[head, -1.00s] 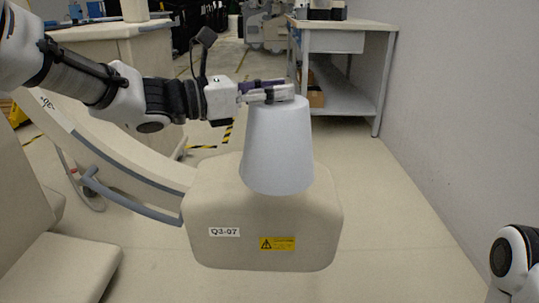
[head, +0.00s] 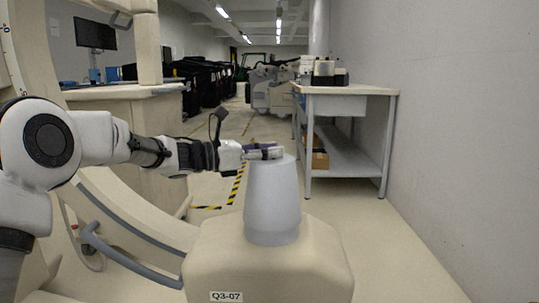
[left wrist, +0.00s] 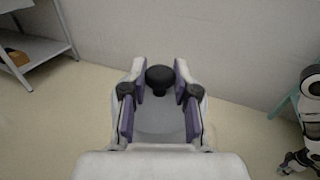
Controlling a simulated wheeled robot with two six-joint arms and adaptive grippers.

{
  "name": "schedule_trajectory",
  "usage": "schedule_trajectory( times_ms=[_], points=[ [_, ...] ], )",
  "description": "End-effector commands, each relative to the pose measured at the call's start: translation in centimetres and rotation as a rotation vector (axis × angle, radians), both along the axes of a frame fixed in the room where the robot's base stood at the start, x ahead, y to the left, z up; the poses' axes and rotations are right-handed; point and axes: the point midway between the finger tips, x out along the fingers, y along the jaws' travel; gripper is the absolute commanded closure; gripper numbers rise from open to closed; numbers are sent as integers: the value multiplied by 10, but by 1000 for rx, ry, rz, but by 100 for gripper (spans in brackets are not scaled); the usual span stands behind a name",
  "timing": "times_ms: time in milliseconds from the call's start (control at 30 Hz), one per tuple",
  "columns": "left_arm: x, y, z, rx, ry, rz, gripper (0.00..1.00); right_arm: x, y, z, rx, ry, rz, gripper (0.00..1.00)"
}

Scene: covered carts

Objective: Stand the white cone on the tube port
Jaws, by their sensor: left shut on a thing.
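The white cone (head: 272,195) is upright over the beige housing (head: 268,268) marked Q3-07, its wide end down. A grey band shows at its foot; I cannot tell if this is the tube port or the cone's own rim. The port is otherwise hidden. My left gripper (head: 266,153) reaches in from the left and is shut at the cone's narrow top. In the left wrist view its purple-padded fingers (left wrist: 160,105) lie on both sides of the cone's grey top (left wrist: 160,122), with a black round part beyond. My right gripper is not in view.
A grey workbench (head: 345,91) with a lower shelf stands at the back right, along the wall. A curved beige frame with a grey rail (head: 128,258) is at the left. The floor between housing and right wall is clear.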

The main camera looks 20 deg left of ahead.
Motion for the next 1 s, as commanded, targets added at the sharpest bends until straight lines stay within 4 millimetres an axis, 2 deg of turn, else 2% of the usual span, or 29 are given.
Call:
schedule_trajectory(
  times_ms=[167, 200, 233, 500, 600, 767, 1000],
  points=[
    [0, 0, -3, 0, -1, 0, 100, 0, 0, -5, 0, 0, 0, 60],
    [0, 0, -2, 0, 0, 0, 57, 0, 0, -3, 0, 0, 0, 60],
    [0, 0, -2, 0, 0, 0, 46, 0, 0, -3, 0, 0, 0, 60],
    [0, 0, -1, 0, 0, 0, 46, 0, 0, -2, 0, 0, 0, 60],
    [0, 0, 4, 0, 0, 0, 46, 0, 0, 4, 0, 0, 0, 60],
    [-17, 23, 5, -5, 0, 3, 46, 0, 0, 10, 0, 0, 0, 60],
    [-57, 71, 6, -7, -1, 1, 46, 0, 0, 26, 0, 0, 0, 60]
  ],
)
